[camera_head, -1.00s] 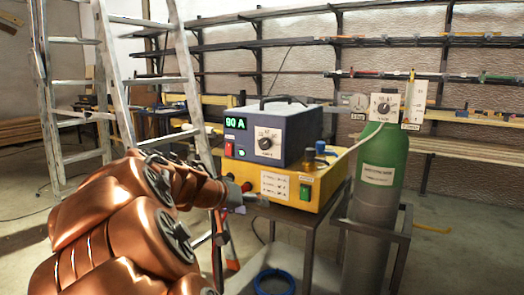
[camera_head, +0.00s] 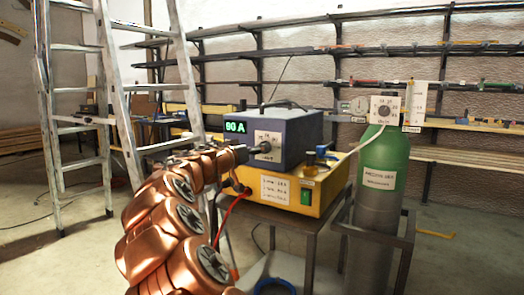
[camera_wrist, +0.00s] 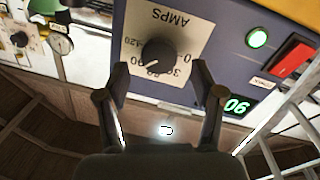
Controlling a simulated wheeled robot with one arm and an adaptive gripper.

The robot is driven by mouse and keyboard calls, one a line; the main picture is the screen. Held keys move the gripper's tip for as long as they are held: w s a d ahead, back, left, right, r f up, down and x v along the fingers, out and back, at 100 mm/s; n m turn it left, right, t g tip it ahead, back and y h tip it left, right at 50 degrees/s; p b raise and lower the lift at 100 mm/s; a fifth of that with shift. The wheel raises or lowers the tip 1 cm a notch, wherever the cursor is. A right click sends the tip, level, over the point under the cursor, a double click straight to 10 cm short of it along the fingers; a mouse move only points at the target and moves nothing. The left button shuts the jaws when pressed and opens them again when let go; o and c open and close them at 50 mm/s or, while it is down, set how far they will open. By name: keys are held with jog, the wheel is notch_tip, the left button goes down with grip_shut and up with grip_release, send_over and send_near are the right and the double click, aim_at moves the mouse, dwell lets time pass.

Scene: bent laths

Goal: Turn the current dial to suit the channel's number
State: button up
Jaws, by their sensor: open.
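The current dial (camera_head: 266,146) is a dark knob on a white scale plate on the front of the blue-grey power unit (camera_head: 299,143). In the wrist view, upside down, the plate reads AMPS and the knob (camera_wrist: 158,54) has its pale mark near 90. The green display (camera_head: 235,127) reads 90 A; it shows inverted in the wrist view (camera_wrist: 236,106). My gripper (camera_wrist: 161,76) is open, its fingertips just to either side of the knob; I cannot tell whether they touch it. A card (camera_head: 274,188) on the yellow box has several lines too small to read.
The yellow box (camera_head: 322,192) stands under the unit on a dark trolley. A green gas cylinder (camera_head: 382,175) with a gauge stands to the right. A ladder (camera_head: 104,70) stands to the left, and a red cable (camera_head: 233,208) hangs in front of the trolley.

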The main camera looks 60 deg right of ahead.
jog(key=shift+d, duration=1.55)
jog(key=shift+s, duration=0.1)
jog(key=c, duration=1.1)
jog(key=shift+n, duration=0.4)
jog(key=shift+f+n+t+h+p, duration=0.1)
jog(key=shift+n+t+h+p, duration=0.25)
jog(key=shift+n+p, duration=2.7)
jog(key=shift+n+t+h+p, duration=0.15)
jog(key=shift+n+t, duration=0.3)
jog(key=shift+n, duration=5.5)
